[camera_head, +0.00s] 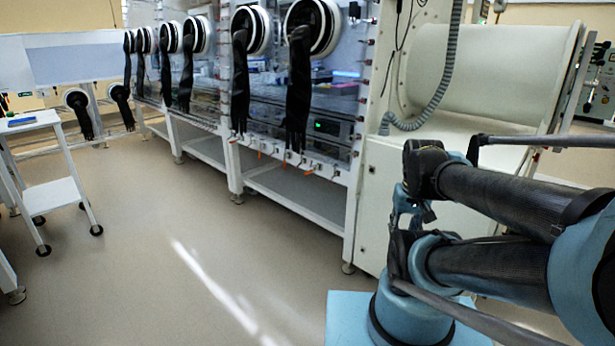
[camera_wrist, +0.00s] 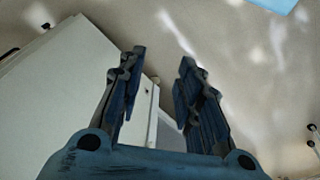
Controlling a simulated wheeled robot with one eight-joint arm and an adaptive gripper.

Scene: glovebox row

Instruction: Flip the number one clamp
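My gripper (camera_wrist: 163,58) is open and empty in the wrist view, its two dark blue fingers apart with floor and a pale cabinet side behind them. In the head view my folded arm fills the right side, and the gripper is hard to make out. Small orange-tipped levers (camera_head: 284,165) stick out along the lower front edge of the nearest glovebox (camera_head: 330,100). They are well apart from my arm. No number can be read on any of them, so I cannot tell which is the number one clamp.
Black gloves (camera_head: 298,95) hang from round white ports along the glovebox row. A white cabinet with a large cylinder (camera_head: 480,70) and a grey hose stands beside my arm. A white wheeled cart (camera_head: 55,190) stands at the left. The floor (camera_head: 150,260) between is clear.

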